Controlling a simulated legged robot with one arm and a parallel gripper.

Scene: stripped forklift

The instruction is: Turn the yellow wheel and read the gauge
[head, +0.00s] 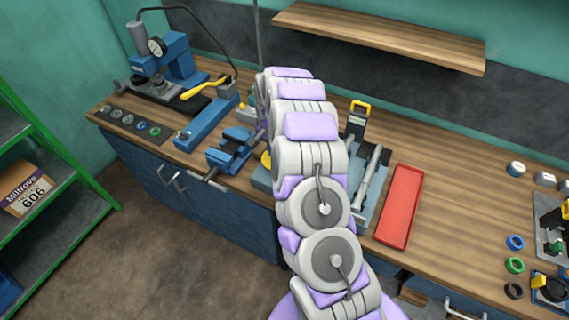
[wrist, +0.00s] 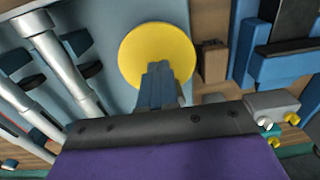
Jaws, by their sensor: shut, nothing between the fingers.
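The yellow wheel (wrist: 150,38) is a flat round disc in the upper middle of the wrist view. My gripper (wrist: 158,68) is shut and empty, with its fingertips overlapping the lower part of the disc. I cannot tell whether they touch it. In the head view a sliver of the yellow wheel (head: 265,160) shows left of my arm; the rest is hidden, and so is my gripper.
A blue vise (head: 229,150) stands left of my arm on the wooden bench. A red tray (head: 400,205) lies to its right. Silver cylinders (wrist: 62,62) run along the left of the wrist view. A wooden shelf (head: 380,38) hangs above; bare bench lies right of the tray.

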